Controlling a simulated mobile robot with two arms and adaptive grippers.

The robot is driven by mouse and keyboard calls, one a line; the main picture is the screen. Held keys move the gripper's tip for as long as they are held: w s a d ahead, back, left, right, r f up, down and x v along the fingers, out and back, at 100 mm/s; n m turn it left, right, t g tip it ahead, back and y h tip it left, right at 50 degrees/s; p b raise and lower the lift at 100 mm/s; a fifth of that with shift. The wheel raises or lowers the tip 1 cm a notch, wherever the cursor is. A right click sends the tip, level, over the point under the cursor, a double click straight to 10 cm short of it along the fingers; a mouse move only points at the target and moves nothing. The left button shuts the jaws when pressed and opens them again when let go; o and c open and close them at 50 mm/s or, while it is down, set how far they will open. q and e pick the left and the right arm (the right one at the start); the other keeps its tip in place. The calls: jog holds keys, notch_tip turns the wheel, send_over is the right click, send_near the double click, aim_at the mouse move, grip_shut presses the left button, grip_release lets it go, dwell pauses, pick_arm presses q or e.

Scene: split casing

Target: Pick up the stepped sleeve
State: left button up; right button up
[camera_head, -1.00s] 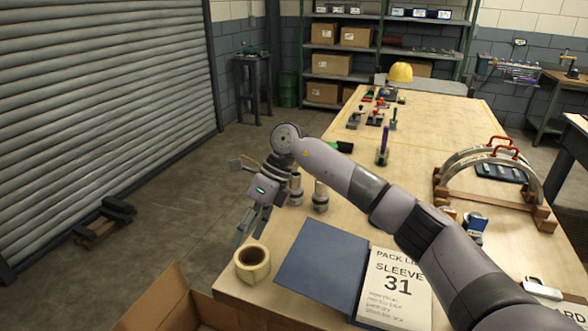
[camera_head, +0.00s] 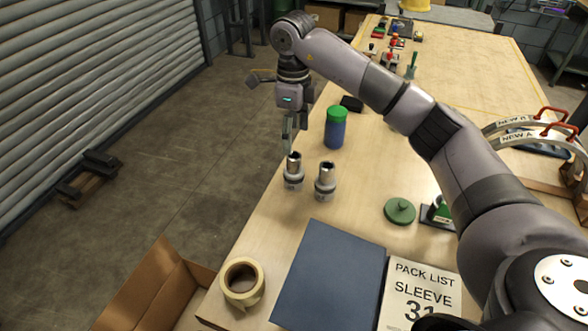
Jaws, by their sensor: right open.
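Two stepped grey metal sleeves stand upright on the table, side by side. The left sleeve (camera_head: 293,173) is near the table's left edge, and the right sleeve (camera_head: 325,183) is just beside it. Both have a narrower top on a wider base, and I cannot read any marking on them. My right gripper (camera_head: 289,147) points down with its fingers just above and behind the left sleeve. It is open and empty; I cannot tell whether a fingertip touches the sleeve. My left gripper is not in view.
A blue jar with green lid (camera_head: 335,128) stands behind the sleeves. A blue folder (camera_head: 328,275), a pack list reading SLEEVE 31 (camera_head: 420,290) and a tape roll (camera_head: 242,282) lie in front. A green knobbed disc (camera_head: 399,211) lies right. A cardboard box (camera_head: 150,290) is below left.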

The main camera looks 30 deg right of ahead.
aim_at(294, 166)
notch_tip(294, 166, down, 7)
jog(key=shift+r+p, duration=0.15)
jog(key=shift+p, duration=0.95)
notch_tip(294, 166, down, 4)
jog(key=shift+d+r+p, duration=0.1)
jog(key=shift+r+p, duration=0.05)
jog(key=shift+p, duration=0.8)
jog(key=shift+f, duration=0.45)
grip_shut()
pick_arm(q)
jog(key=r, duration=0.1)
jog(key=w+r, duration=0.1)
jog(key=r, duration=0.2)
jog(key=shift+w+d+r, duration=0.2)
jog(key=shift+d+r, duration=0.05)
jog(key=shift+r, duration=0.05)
pick_arm(e)
jog(key=shift+w+r, duration=0.15)
